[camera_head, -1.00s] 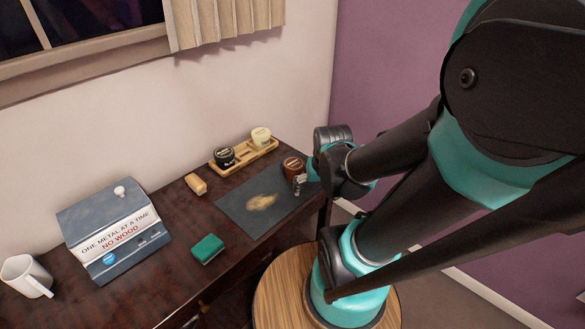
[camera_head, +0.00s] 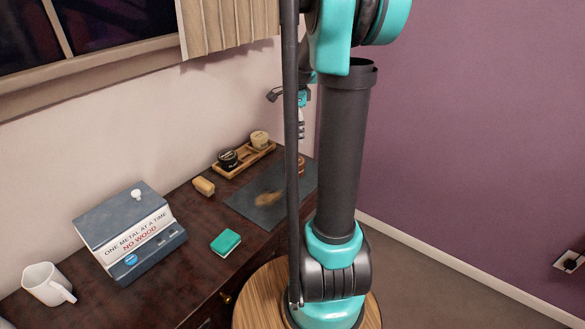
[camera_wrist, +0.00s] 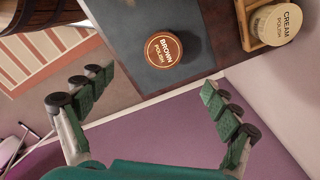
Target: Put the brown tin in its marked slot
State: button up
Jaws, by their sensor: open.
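The brown tin (camera_wrist: 163,49), labelled BROWN POLISH, sits upright on the dark mat (camera_wrist: 137,22). In the head view the brown tin (camera_head: 301,166) is mostly hidden behind my arm. My gripper (camera_wrist: 155,97) is open and empty, its fingers apart and clear of the tin. In the head view my gripper (camera_head: 301,128) hangs above the mat's far right end. The wooden tray (camera_head: 247,158) holds a black-lidded tin (camera_head: 228,159) at its left and a cream tin (camera_head: 260,140) at its right, with a gap between. No slot marking is readable.
A yellowish block (camera_head: 203,186) lies left of the mat and a green sponge (camera_head: 226,243) near the desk's front. The wall is close behind the tray.

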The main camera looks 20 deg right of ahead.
aim_at(294, 160)
notch_tip(294, 160, down, 10)
jog(key=f, duration=0.2)
jog(key=w+f, duration=0.1)
jog(key=f, duration=0.1)
jog(key=shift+d, duration=0.1)
jog(key=shift+s+f, duration=0.1)
jog(key=shift+f, duration=0.45)
jog(key=shift+c, duration=0.3)
jog(key=c, duration=1.3)
jog(key=shift+r, duration=0.1)
